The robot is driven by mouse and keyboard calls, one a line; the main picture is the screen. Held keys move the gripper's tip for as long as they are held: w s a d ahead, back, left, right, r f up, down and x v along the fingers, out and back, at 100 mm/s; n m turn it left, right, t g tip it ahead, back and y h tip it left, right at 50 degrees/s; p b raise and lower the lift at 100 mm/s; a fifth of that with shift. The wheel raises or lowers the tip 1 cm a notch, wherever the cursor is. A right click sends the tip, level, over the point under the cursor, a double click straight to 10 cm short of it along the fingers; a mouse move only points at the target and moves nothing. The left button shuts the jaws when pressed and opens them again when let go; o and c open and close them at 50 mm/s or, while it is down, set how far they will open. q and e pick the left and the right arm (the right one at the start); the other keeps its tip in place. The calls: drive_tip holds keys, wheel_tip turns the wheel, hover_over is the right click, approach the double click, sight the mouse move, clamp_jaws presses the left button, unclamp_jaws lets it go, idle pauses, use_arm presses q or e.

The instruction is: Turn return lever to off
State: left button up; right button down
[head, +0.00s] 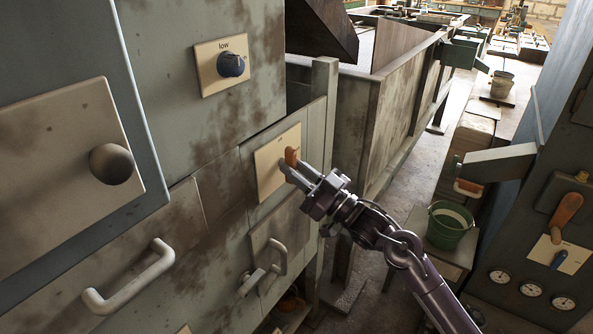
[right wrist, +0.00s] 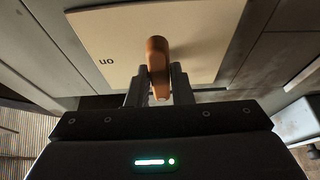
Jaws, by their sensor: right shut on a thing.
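The return lever (head: 291,155) is a short orange-brown handle on a cream plate (head: 268,180) on the grey-green machine front. My right gripper (head: 290,168) reaches it from the lower right and is shut on it. In the right wrist view, the lever (right wrist: 157,55) stands between the two fingers (right wrist: 158,92), its top showing beyond them. An upside-down "on" label shows on the plate (right wrist: 205,45), left of the lever. The small mark above the lever in the head view is too small to read. My left gripper is not in view.
A blue knob (head: 231,64) marked "low" is up left, and a dark round knob (head: 111,164) is at far left. Pale pull handles (head: 130,280) stick out below. A green bucket (head: 448,226) and another orange-handled lever (head: 567,213) are at right.

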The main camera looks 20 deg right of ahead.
drive_tip(key=shift+f, duration=0.15)
drive_tip(key=c, duration=1.3)
unclamp_jaws()
drive_tip(key=shift+s, duration=0.1)
drive_tip(key=b+v, duration=0.1)
drive_tip(key=v, duration=0.6)
drive_tip(key=shift+s+d+f, duration=0.1)
drive_tip(key=shift+s+d, duration=0.1)
drive_tip(key=shift+d, duration=0.05)
